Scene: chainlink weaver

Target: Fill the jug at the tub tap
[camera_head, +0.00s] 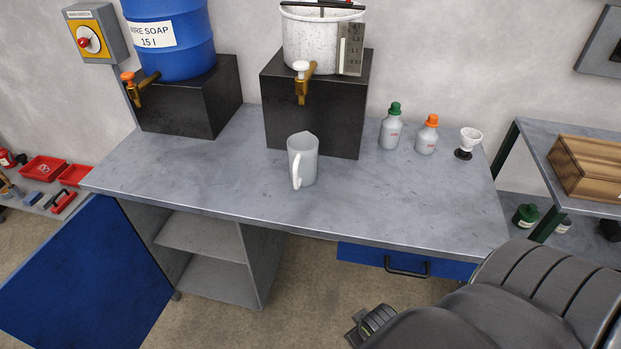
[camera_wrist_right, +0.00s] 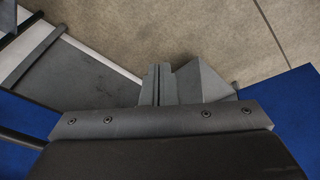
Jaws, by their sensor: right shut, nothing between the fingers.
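The white jug (camera_head: 304,162) stands upright on the grey bench, in front of the right-hand black block, with its handle toward me. The speckled white tub (camera_head: 318,38) sits on that black block. Its brass tap (camera_head: 302,84) with a white knob points down, above and behind the jug. In the right wrist view my right gripper (camera_wrist_right: 161,82) is shut and empty, with the floor and bench parts behind it.
A blue WIRE SOAP barrel (camera_head: 176,42) with an orange-knobbed tap (camera_head: 134,84) stands left on another black block. A green-capped bottle (camera_head: 391,128), an orange-capped bottle (camera_head: 427,135) and a small white cup-like item (camera_head: 470,140) stand right. The bench front (camera_head: 400,205) is clear.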

